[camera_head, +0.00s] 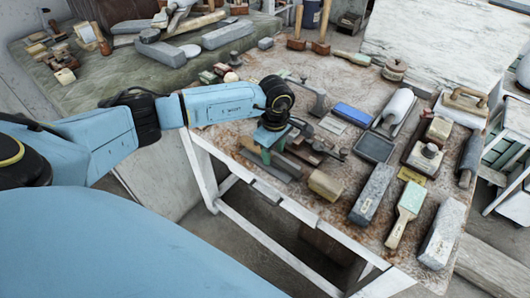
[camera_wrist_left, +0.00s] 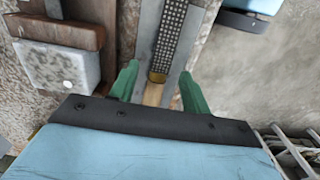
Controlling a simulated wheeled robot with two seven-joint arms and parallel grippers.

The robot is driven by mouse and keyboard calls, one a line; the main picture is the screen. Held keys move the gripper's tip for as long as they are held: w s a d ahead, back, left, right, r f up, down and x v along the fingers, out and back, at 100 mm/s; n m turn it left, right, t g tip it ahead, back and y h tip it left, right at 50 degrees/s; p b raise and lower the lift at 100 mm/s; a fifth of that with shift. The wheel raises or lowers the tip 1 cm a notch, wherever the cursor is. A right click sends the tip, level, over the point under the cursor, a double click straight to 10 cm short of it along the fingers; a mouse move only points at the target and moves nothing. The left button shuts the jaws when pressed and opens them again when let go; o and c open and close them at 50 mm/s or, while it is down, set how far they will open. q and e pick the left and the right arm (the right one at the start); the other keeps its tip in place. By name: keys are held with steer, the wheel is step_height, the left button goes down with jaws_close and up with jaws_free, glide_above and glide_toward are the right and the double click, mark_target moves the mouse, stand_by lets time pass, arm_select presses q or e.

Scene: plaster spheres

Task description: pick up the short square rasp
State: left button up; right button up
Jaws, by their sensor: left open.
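A rasp (camera_wrist_left: 170,35) with a dark studded metal face, a brass-coloured collar and a pale wooden handle lies on a grey flat strip (camera_wrist_left: 146,35) in the left wrist view. My left gripper (camera_wrist_left: 158,72) is open, with one green finger on each side of the rasp near its collar. The fingers look apart from the rasp, and the lower handle is hidden by the gripper body. In the head view my left gripper (camera_head: 264,148) is low over the table's near left edge, and the rasp is hard to make out there. My right gripper is not in view.
The worn table (camera_head: 310,75) is crowded. A tan block (camera_head: 325,185), a grey stone block (camera_head: 371,194) and a green-bladed brush (camera_head: 408,208) lie right of the gripper. In the wrist view a brown wood and grey block (camera_wrist_left: 60,60) sits close left; bare floor shows right.

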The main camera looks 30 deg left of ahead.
mark_target(273, 157)
arm_select(q)
steer(key=shift+f, duration=0.8)
steer(key=shift+c, duration=0.5)
jaws_close()
step_height(273, 157, up, 10)
steer(key=c, duration=0.5)
jaws_free()
jaws_close()
